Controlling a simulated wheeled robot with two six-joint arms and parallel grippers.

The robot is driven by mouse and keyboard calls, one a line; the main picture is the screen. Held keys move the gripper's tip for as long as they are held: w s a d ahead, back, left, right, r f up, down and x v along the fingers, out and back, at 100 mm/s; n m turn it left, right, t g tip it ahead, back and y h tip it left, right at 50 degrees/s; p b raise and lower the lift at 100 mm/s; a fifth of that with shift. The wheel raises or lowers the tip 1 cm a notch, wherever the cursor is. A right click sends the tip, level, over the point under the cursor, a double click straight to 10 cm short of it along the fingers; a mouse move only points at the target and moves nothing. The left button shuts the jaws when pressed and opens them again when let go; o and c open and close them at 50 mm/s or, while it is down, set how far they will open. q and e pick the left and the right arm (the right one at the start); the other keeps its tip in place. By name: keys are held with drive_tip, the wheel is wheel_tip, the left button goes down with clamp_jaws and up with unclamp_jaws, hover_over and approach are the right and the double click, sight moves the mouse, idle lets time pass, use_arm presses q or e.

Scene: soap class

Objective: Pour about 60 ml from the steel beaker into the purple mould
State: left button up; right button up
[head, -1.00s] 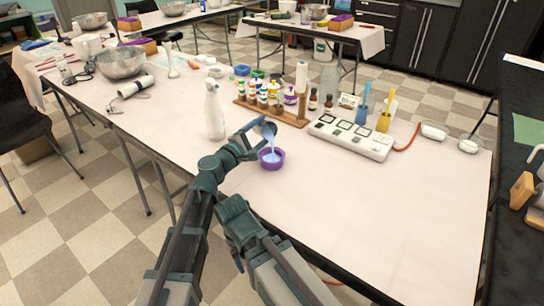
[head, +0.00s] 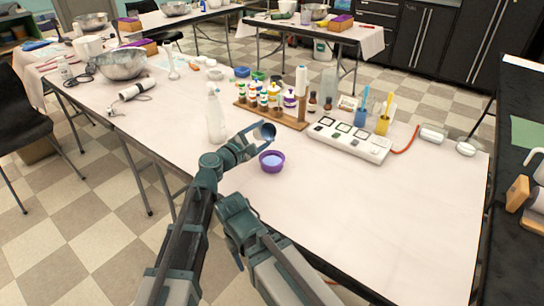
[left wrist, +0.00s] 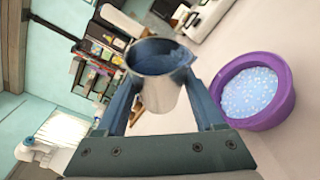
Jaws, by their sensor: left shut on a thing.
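The steel beaker (head: 266,132) is held by my left gripper (head: 255,138) just above and behind the purple mould (head: 272,166). In the left wrist view the beaker (left wrist: 158,85) sits between the two fingers of the gripper (left wrist: 165,100), with some pale blue liquid showing at its lip. The purple mould (left wrist: 252,110) stands on the table, apart from the beaker, with pale blue, bubbly liquid inside. No stream runs between them.
A white spray bottle (head: 215,115) stands left of the beaker. A wooden rack (head: 270,113) with several small bottles is behind it. A white hotplate strip (head: 348,139) lies to the right. The table's front right is clear.

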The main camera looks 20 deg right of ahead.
sight(257, 137)
idle(0.9)
